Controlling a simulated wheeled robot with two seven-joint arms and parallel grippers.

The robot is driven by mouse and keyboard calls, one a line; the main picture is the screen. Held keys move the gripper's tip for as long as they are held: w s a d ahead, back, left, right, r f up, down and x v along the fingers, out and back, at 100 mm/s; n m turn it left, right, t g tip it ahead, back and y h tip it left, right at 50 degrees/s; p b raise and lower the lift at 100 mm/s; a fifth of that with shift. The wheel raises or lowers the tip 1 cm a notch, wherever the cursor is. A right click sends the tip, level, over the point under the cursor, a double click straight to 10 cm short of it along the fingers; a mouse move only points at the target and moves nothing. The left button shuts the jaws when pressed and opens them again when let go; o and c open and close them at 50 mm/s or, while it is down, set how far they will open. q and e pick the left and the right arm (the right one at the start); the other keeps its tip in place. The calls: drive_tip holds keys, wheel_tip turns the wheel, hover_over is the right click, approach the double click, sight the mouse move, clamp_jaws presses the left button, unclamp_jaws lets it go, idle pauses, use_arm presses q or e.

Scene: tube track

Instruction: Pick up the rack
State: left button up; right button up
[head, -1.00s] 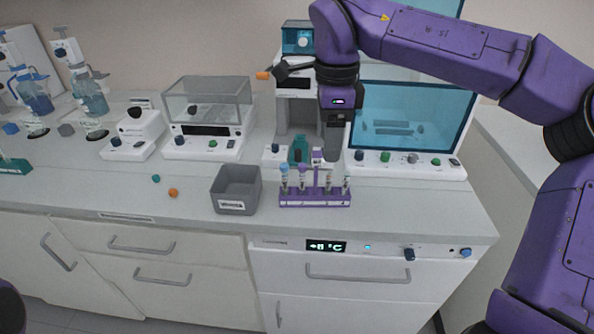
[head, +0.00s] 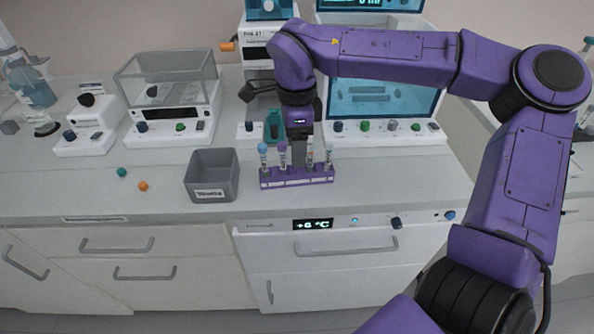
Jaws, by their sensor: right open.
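The purple rack (head: 297,181) stands upright on the white counter near its front edge. It holds several tubes, among them a blue-capped tube (head: 263,158) and a purple-capped tube (head: 282,158). My right gripper (head: 299,158) points down at the middle of the rack, between the tubes, and is open. It hides the rack's central handle, so I cannot tell whether the fingers touch it. My left gripper is not in view.
A grey bin (head: 212,178) stands left of the rack. A teal bottle (head: 274,125) and a device with a blue screen (head: 385,98) stand behind it. A teal ball (head: 122,172) and an orange ball (head: 143,186) lie further left. The counter right of the rack is clear.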

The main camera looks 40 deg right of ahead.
drive_tip(key=c, duration=1.1)
clamp_jaws()
drive_tip(key=shift+r, duration=0.15)
